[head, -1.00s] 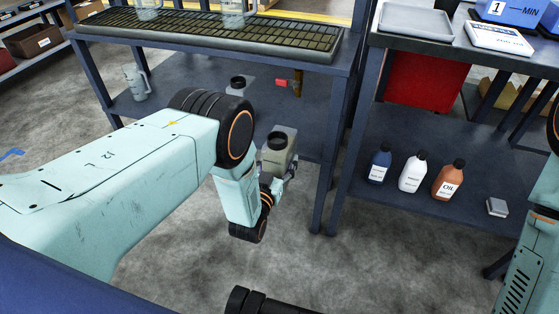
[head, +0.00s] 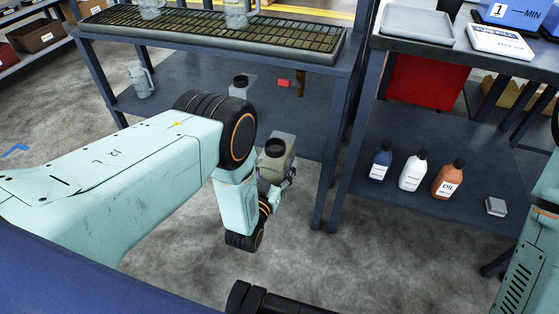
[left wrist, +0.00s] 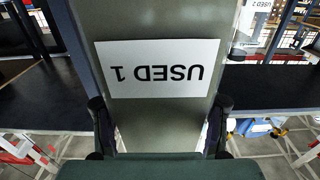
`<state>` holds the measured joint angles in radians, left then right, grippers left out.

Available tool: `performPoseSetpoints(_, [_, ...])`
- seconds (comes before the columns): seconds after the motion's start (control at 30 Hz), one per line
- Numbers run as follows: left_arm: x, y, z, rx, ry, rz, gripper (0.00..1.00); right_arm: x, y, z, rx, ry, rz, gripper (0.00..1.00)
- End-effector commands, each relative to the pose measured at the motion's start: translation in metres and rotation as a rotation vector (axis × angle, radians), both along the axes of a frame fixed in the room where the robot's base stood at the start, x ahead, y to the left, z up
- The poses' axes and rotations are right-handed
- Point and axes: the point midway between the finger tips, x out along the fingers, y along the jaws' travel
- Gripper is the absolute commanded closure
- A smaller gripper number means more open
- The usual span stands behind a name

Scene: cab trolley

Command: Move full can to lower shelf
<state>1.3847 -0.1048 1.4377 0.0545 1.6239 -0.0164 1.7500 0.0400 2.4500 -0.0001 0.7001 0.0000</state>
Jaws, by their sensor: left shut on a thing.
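My left gripper (head: 284,184) is shut on a grey-green can (head: 277,162) with a dark round cap. In the head view the can hangs roughly upright, in front of the left trolley's lower shelf (head: 315,108), partly hidden by my arm. The left wrist view shows the can's side close up, with a white label reading "USED 1" (left wrist: 157,68) upside down between the fingers (left wrist: 160,128). A similar grey can (head: 241,86) with a dark cap stands on the lower shelf, partly behind my arm. My right gripper's jaws do not show.
A grated tray (head: 335,42) with clear jugs covers the left trolley's top. A grey jug (head: 139,79) and a red-handled tool (head: 290,83) are at the lower shelf. Blue, white and orange bottles (head: 448,180) stand on the right bench's lower shelf. A trolley post (head: 326,190) rises right of the can.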

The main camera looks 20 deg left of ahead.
Motion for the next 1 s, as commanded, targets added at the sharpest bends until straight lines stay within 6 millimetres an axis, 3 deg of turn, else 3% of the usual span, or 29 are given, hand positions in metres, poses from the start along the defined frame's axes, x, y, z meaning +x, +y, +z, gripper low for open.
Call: performPoseSetpoints(1.0, [-0.045,0.002,0.002,0.0,-0.006,0.0,0.95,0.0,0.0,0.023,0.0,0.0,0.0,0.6])
